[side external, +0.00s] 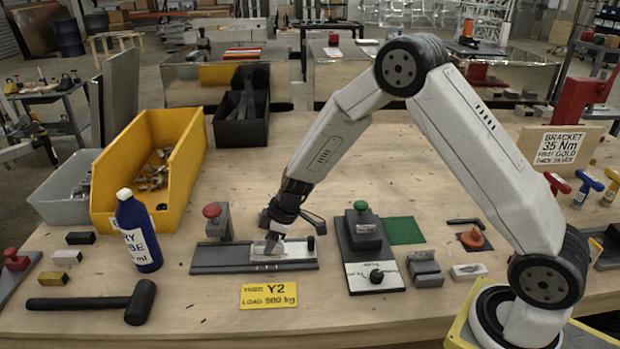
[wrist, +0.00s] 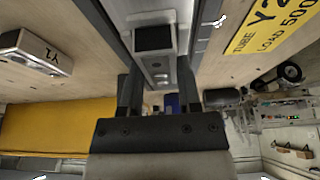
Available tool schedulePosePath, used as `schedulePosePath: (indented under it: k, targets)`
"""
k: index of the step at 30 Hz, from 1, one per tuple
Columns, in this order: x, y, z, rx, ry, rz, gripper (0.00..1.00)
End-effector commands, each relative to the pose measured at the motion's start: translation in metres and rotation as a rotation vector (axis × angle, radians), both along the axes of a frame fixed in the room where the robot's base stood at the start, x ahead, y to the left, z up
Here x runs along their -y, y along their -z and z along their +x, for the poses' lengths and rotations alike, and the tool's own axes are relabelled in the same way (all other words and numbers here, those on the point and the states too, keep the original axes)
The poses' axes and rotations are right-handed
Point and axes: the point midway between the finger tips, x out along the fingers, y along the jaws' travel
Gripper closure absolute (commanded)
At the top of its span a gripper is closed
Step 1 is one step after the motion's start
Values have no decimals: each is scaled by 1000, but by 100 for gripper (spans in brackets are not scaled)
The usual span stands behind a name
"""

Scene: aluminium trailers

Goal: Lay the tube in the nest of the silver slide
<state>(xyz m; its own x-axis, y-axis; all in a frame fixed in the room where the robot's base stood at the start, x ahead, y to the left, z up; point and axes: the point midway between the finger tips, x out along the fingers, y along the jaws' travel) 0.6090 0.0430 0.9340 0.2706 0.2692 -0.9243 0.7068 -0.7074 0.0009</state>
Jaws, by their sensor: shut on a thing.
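My gripper (side external: 274,240) points down over the dark rail (side external: 215,268) of a slide station at the table's front middle. A pale silver slide (side external: 296,252) with a small black knob sits on this rail. In the wrist view, the two fingers (wrist: 158,98) are shut on a silver, square-ended piece with a dark end face, which I take as the tube (wrist: 155,62). The fingers hide much of it in the side view. It is at or just above the slide; I cannot tell whether it touches the nest.
A red-knobbed post (side external: 212,212) stands close behind the rail's left part. A green-knobbed station (side external: 365,235) is to the right. A yellow sign (side external: 268,295) lies in front. A blue bottle (side external: 138,235), hammer (side external: 100,303) and yellow bin (side external: 185,150) are left.

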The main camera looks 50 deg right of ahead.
Motion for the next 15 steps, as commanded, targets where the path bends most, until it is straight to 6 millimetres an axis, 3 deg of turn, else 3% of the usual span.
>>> schedulePosePath:
  k: [15]
  targets:
    - [0, 9, -1, -2, 1, 0, 100]
